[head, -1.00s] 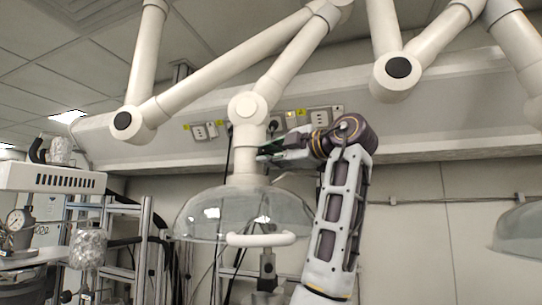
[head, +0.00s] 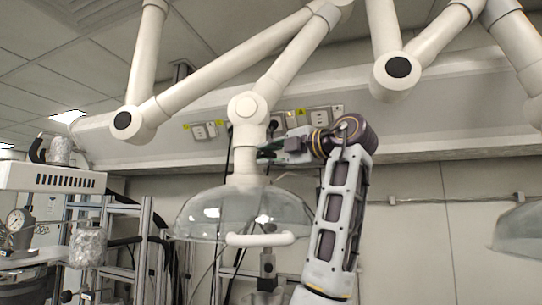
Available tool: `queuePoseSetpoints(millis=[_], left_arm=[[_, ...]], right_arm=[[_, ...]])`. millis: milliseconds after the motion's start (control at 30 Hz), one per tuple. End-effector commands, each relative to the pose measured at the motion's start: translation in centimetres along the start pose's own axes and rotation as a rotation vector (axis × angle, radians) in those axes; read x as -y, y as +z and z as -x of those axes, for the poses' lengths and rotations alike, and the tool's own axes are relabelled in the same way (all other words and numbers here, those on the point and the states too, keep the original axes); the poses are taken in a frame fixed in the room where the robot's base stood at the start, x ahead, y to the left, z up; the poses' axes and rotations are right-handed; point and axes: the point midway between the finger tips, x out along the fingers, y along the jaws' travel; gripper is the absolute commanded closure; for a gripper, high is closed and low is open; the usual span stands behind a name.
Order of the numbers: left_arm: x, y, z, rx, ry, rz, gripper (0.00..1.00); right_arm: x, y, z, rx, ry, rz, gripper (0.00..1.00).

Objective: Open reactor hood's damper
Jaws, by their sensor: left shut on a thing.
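The reactor hood (head: 207,212) is a clear dome with a white front handle (head: 260,239), hanging from a white jointed duct arm in the middle of the head view. A vertical white duct (head: 248,165) rises from the dome to a round joint. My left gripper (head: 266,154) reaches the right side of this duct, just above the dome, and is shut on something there. The damper itself is hidden by the gripper or too small to make out.
A second clear hood (head: 519,231) hangs at the right edge. Wall sockets (head: 319,117) sit on the panel behind the duct. Metal frames, a gauge (head: 17,220) and reactor equipment stand at the left. The wall right of my arm is mostly clear.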

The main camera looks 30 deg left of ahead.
Motion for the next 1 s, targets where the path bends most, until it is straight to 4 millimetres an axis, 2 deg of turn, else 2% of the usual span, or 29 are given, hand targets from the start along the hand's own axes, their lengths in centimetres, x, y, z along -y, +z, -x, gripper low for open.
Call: queuePoseSetpoints(millis=[33, 167, 667, 1000], left_arm=[[0.0, 0.0, 0.0, -0.001, -0.001, 0.0, 0.75], [0.0, 0.0, 0.0, -0.001, -0.001, 0.0, 0.61], [0.0, 0.0, 0.7, 0.0, 0.001, -0.001, 0.61], [0.0, 0.0, 4.7, 0.002, 0.001, -0.001, 0.61]], right_arm=[[0.0, 0.0, 0.0, 0.0, 0.0, 0.0, 0.6], [0.0, 0.0, 0.0, 0.0, 0.0, 0.0, 0.6], [0.2, -0.1, 0.0, -0.001, -0.002, -0.001, 0.6], [0.2, -0.1, 0.0, -0.001, -0.002, -0.001, 0.6]])
